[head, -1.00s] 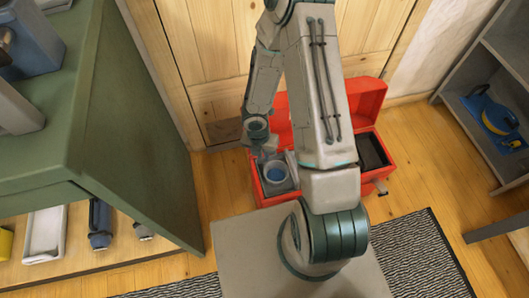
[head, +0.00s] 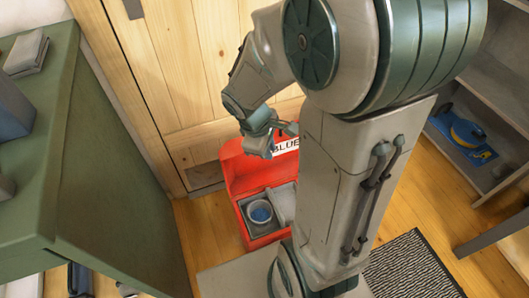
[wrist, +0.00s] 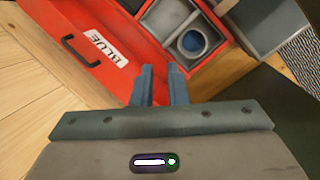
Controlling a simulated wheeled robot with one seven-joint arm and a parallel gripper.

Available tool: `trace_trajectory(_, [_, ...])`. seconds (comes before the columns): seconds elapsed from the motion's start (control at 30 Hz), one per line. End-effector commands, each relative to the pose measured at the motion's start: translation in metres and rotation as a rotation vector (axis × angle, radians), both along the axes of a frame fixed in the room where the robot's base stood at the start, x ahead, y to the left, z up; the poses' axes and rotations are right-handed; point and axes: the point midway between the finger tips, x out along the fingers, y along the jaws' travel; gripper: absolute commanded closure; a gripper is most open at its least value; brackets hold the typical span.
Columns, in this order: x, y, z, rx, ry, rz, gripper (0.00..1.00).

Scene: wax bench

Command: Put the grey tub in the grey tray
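The grey tub (head: 260,211), round with a blue inside, stands upright inside a square grey tray (head: 247,227) in the red toolbox. In the wrist view the tub (wrist: 193,42) also sits within the walls of the grey tray (wrist: 172,45), apart from my fingers. My gripper (head: 268,135) is raised above the back of the toolbox, by its lid. In the wrist view my gripper (wrist: 161,70) has a gap between its two fingers and holds nothing. The tub's bottom is hidden.
The red toolbox (head: 240,180) stands open on the wooden floor, its lid marked BLUE. A lighter compartment (head: 283,203) lies beside the tray. A wooden door (head: 185,80) is behind, a green bench (head: 110,200) at left, and a grey shelf (head: 505,95) at right.

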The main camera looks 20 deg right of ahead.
Motion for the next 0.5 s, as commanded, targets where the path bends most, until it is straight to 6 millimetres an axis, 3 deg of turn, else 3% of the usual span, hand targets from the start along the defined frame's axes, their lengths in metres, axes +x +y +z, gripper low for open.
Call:
trace_trajectory(0.2, [-0.034, 0.013, 0.045, 0.122, -0.118, -0.389, 0.87])
trace_trajectory(0.5, [-0.067, 0.036, 0.078, 0.292, -0.180, -0.738, 0.87])
